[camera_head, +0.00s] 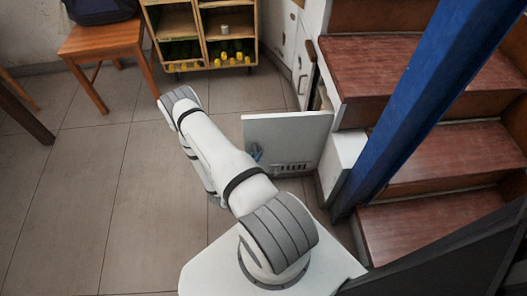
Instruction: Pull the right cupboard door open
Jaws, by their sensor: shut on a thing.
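The right cupboard door (305,135) is a white panel with a row of dark vent slots low down. It stands swung out from the cupboard front, well open, beside the stairs. My gripper (256,152) shows only as a small blue-grey part at the door's left side, just past my white arm. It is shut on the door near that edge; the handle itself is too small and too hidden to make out. My arm covers the rest of the gripper and wrist.
White cupboard fronts (302,65) run along the right. Wooden stairs (375,60) and a blue post (415,95) stand right of the door. The tiled floor (90,200) at left is clear.

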